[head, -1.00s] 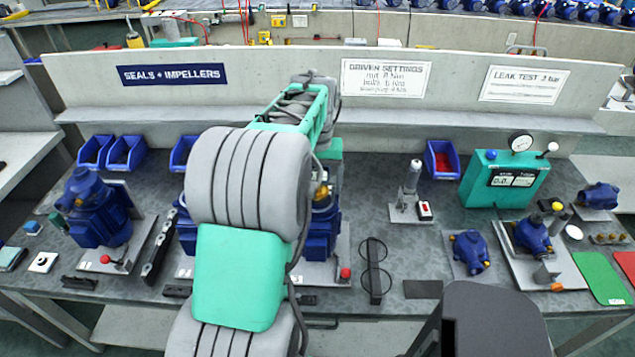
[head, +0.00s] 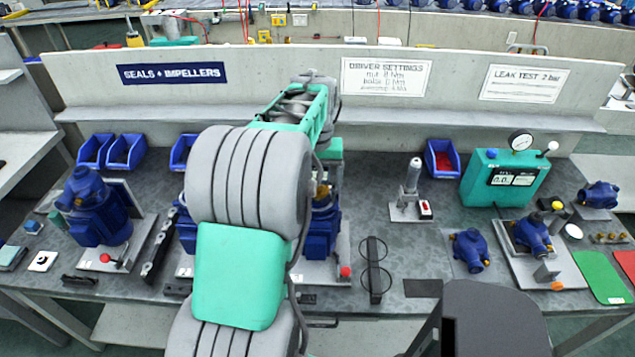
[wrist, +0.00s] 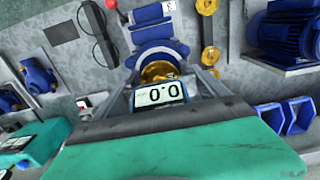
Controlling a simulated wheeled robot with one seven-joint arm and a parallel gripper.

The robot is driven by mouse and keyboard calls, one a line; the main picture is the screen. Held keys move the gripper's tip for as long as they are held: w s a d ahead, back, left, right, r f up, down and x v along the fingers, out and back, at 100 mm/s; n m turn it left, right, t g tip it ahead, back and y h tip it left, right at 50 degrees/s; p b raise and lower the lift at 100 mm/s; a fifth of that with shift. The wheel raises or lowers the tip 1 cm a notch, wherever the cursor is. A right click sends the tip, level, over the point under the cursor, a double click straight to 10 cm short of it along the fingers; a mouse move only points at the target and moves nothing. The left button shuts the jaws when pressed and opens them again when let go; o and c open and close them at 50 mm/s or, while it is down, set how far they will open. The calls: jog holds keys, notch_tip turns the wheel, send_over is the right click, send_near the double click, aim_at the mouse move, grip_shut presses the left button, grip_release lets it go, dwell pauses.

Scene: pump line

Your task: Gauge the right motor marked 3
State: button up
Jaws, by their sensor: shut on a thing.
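The right motor (head: 321,230) is blue with a brass top and stands on a light base plate, partly hidden behind my arm in the head view. In the wrist view the right motor (wrist: 158,52) is just beyond my fingers, its brass part (wrist: 160,71) facing me. A white label on its base shows at the top edge, its digit too small to read surely. My gripper (wrist: 163,84) is shut on a gauge (wrist: 160,94) whose display reads 0.0. The gauge lies over the brass part; I cannot tell whether they touch. The head view hides the gauge.
The left motor (head: 97,225) stands on its own plate, with a black rail (head: 160,246) beside it. A black two-ring holder (head: 375,272) and a small stand (head: 411,190) are to the right. A teal tester (head: 505,178) stands farther right. Blue bins (head: 127,152) line the back.

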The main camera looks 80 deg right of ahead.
dwell(0.4)
jog(key=o, duration=1.6)
jog(key=shift+f, duration=0.1)
notch_tip(320, 180, up, 9)
jog(key=p, duration=0.6)
jog(key=shift+p, duration=0.4)
